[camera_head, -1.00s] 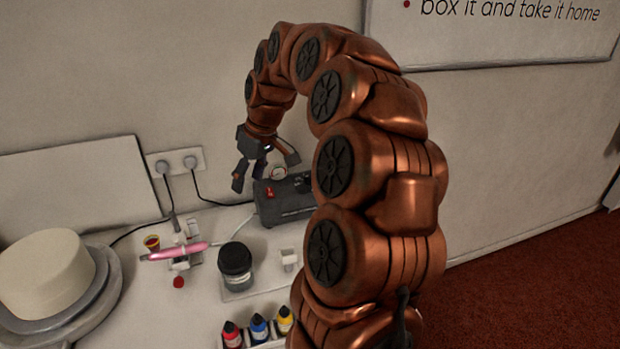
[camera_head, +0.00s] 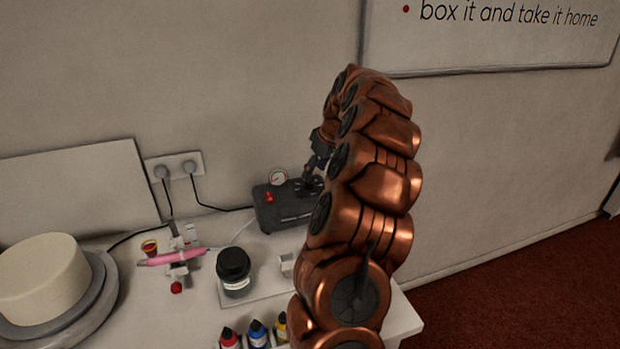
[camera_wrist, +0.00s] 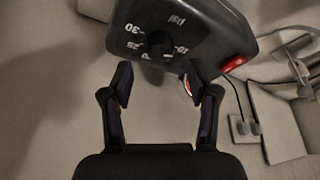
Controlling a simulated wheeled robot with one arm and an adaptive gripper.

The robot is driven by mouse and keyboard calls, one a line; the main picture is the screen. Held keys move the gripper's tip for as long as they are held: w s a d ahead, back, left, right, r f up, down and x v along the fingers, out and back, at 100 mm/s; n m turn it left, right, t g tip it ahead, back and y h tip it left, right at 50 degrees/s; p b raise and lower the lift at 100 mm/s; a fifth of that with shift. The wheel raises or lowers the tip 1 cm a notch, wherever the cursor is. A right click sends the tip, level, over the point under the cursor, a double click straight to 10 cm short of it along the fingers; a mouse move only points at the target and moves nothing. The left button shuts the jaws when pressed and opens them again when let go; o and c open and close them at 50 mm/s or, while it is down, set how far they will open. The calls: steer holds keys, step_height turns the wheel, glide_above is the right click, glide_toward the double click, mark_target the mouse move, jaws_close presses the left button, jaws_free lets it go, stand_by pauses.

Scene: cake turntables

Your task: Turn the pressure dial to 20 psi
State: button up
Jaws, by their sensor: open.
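The dark compressor box (camera_head: 283,207) stands on the table against the wall, with a round gauge (camera_head: 278,177) and a red switch (camera_head: 268,197) on top. In the wrist view the box (camera_wrist: 215,28) fills the upper middle, and its black pressure dial (camera_wrist: 159,44) has white numbers around it, one reading 30. The dial's exact setting is too small to tell. My gripper (camera_wrist: 159,88) is open and empty, its fingertips just short of the dial in the picture. In the head view my gripper (camera_head: 312,178) is over the right end of the box, partly hidden by my arm.
A pink airbrush (camera_head: 172,257) rests on a stand left of a black-lidded jar (camera_head: 234,270). Several colour bottles (camera_head: 258,334) stand at the front. A cake (camera_head: 42,278) sits on a turntable at far left. A wall socket (camera_head: 175,167) with cables is behind.

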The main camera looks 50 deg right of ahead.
mark_target(311, 181)
steer(key=shift+p+x, duration=0.4)
steer(key=shift+x, duration=1.95)
jaws_close()
